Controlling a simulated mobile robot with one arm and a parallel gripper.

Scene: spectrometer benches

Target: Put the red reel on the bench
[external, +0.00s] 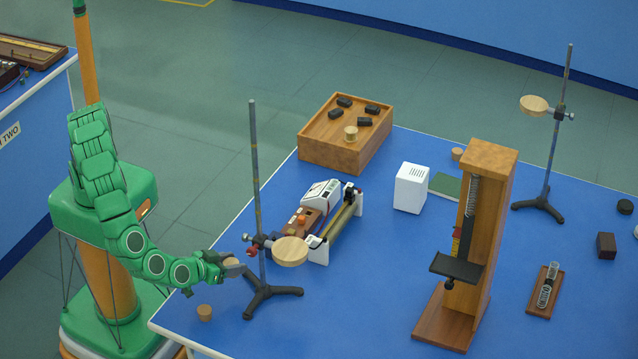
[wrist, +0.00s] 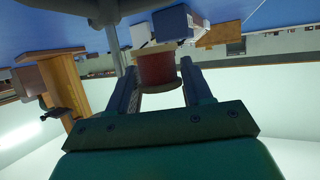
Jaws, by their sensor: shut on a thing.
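The red reel (wrist: 157,70) has a red middle and pale wooden ends. In the wrist view it sits between the two fingers of my gripper (wrist: 158,78), which is shut on it. In the external view my gripper (external: 233,267) is over the near left part of the blue bench (external: 345,313), just left of a retort stand. The reel looks held above the bench top.
The retort stand (external: 256,180) with a round wooden plate (external: 290,251) is close right of my gripper. A cork (external: 204,312) stands near the bench's front left corner. A wooden tray (external: 345,150), a white box (external: 411,188) and a tall wooden spring stand (external: 485,230) are farther off. Bare bench lies front centre.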

